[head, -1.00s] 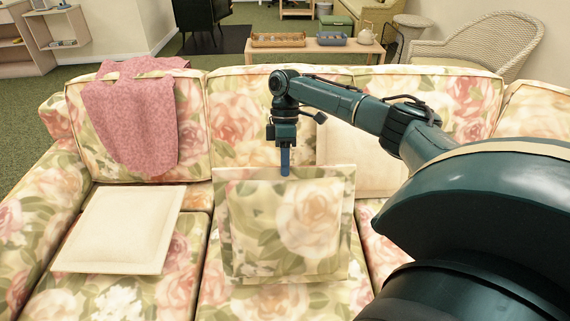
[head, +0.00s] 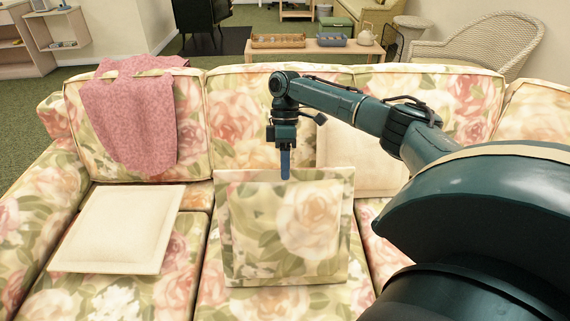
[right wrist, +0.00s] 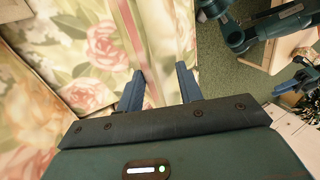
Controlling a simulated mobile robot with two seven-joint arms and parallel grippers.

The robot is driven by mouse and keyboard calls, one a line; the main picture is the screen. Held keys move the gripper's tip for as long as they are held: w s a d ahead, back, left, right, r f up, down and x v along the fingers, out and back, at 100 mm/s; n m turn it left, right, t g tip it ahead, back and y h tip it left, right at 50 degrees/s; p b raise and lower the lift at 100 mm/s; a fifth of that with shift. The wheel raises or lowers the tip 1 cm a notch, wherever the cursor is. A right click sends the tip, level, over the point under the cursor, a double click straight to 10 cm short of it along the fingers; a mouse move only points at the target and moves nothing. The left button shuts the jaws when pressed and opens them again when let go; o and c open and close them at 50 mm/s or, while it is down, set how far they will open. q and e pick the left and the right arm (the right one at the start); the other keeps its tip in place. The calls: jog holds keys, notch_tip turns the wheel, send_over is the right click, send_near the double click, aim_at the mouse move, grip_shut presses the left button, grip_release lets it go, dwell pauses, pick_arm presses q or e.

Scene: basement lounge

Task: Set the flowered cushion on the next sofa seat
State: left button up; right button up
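The flowered cushion (head: 285,225) stands nearly upright over the middle sofa seat (head: 285,302), its broad face towards me. In the right wrist view, the cushion (right wrist: 167,35) runs between my fingers. My right gripper (head: 285,165) reaches down from above at its top edge, one finger in front of it. The other finger is hidden in the head view. Both fingers of the right gripper (right wrist: 160,75) show in the wrist view, apart, with the cushion's edge between them. Its lower edge is at or very near the seat; exact contact is unclear.
A plain cream cushion (head: 120,228) lies on the left seat, and another (head: 375,165) leans against the backrest behind the right arm. A pink throw (head: 130,120) hangs over the left backrest. A low table (head: 312,50) stands behind the sofa.

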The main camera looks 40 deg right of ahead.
pick_arm(q)
jog(key=shift+w+d+f+g+p, duration=0.3)
jog(key=shift+d+g+p, duration=0.25)
jog(key=shift+p, duration=0.7)
pick_arm(e)
jog(key=v, duration=1.3)
pick_arm(q)
jog(key=shift+r, duration=0.2)
